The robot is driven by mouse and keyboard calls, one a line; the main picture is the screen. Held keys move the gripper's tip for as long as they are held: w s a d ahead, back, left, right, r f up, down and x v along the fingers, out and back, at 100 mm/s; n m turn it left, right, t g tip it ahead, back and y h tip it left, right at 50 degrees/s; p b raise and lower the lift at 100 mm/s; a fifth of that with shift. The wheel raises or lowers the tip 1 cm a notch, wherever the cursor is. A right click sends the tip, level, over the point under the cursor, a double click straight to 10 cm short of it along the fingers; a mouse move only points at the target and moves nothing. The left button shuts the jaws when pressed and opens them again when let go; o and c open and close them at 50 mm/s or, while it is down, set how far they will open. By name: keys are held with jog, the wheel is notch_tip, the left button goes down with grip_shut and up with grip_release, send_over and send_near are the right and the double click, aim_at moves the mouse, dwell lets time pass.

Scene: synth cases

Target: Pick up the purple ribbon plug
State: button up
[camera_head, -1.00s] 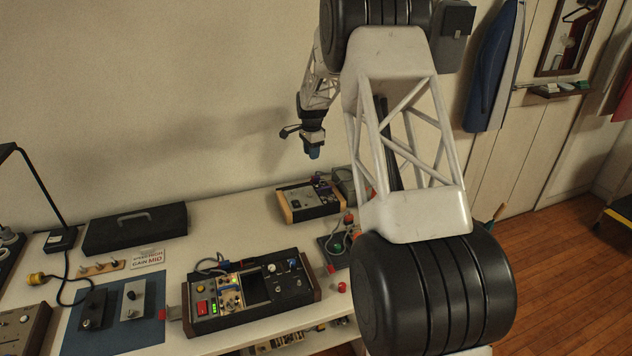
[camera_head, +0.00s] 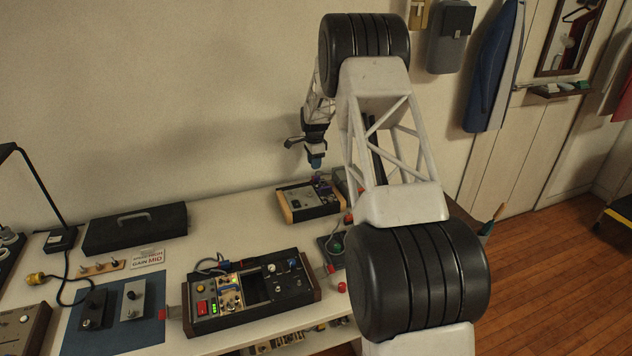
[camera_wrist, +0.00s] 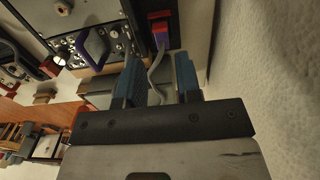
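My gripper (camera_head: 315,163) hangs above the back edge of the small wood-sided device (camera_head: 312,202). In the wrist view my gripper (camera_wrist: 160,78) has its two blue fingers apart, with a loose grey cable showing between them. In the head view purple parts (camera_head: 323,184) show just below my gripper, too small to tell apart.
The wall (camera_wrist: 255,60) runs close along the right of my gripper in the wrist view. A larger console (camera_head: 250,295) with cables stands in front on the table. A black case (camera_head: 134,232) lies at the left. Bare table lies between case and small device.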

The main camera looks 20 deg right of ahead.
aim_at(315, 177)
jog(key=shift+f, duration=0.95)
jog(key=shift+f, duration=2.65)
grip_shut()
